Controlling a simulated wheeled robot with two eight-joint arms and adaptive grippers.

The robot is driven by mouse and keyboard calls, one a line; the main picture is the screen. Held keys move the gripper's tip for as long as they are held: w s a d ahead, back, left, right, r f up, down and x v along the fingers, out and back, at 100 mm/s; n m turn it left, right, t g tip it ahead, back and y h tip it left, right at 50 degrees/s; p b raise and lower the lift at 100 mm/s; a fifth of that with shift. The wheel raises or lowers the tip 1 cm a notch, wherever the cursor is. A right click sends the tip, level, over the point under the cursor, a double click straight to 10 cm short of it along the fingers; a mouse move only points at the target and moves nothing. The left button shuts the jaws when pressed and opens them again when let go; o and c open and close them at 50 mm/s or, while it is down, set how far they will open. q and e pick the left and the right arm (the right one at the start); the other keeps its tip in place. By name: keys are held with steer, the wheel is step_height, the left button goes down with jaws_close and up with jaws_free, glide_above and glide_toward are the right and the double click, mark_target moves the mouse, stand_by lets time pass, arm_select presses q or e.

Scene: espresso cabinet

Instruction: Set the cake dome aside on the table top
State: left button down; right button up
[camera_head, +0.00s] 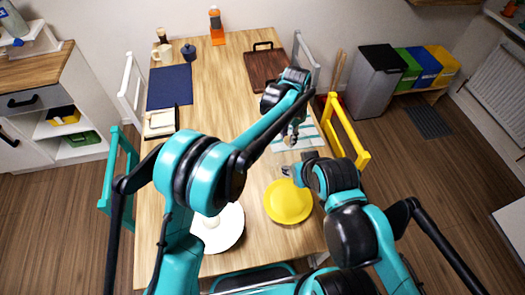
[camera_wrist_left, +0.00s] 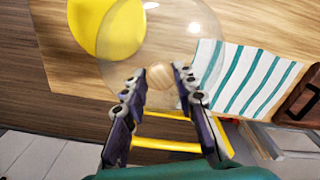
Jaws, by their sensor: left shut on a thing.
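The cake dome is a clear glass cover (camera_wrist_left: 172,30) with a round wooden knob (camera_wrist_left: 160,76). In the left wrist view the knob sits between the two fingers of my left gripper (camera_wrist_left: 157,84), which is shut on it. In the head view my left gripper (camera_head: 291,140) is over the table's right side, by the striped cloth; the glass is faint below it. I cannot tell whether the dome's rim touches the table. My right gripper (camera_head: 287,172) is just below it in the picture, by the yellow plate; its fingers are too small to judge.
The wooden table top (camera_head: 222,85) is clear in its middle. A yellow plate (camera_head: 288,203), a striped cloth (camera_head: 312,136) and a white round plate (camera_head: 230,238) are on the near half. A dark board (camera_head: 267,66) and a blue mat (camera_head: 169,88) lie farther back.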

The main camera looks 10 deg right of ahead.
arm_select(q)
steer(key=shift+w+a+f, duration=0.15)
steer(key=shift+w+f, duration=0.15)
steer(key=shift+w, duration=0.05)
steer(key=w+a+f+b, duration=0.3)
steer(key=w+a+f, duration=0.4)
steer(key=f, duration=0.3)
steer(key=shift+a+f+b, duration=0.2)
steer(key=shift+a+b, duration=0.2)
steer(key=shift+a, duration=0.4)
steer(key=shift+f, duration=0.2)
steer(key=c, duration=1.2)
jaws_free()
steer(key=shift+r, duration=0.1)
step_height(320, 180, up, 12)
steer(key=p, duration=0.2)
steer(key=shift+r+p, duration=0.15)
steer(key=shift+p, duration=0.25)
